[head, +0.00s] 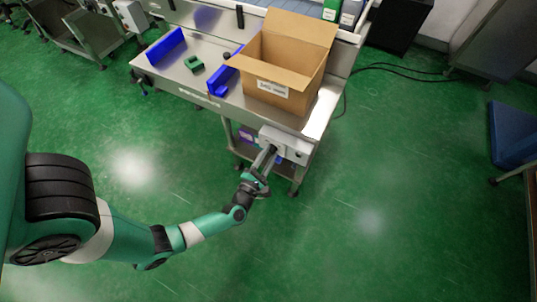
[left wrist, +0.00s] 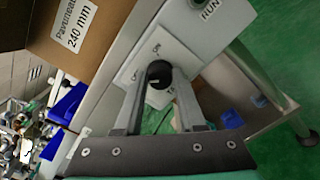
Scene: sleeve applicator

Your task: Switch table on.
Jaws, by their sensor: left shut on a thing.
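The table (head: 185,88) is a steel workbench on legs. A pale switch box (head: 297,149) is mounted below its front edge at the right. My left gripper (head: 270,151) reaches the box from the front. In the left wrist view its two fingers (left wrist: 159,86) are shut on the knob, one on each side. The knob's setting cannot be told. My right gripper is in neither view.
A panel labelled RUN (left wrist: 209,11) is beside the plate. The green floor in front is clear.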

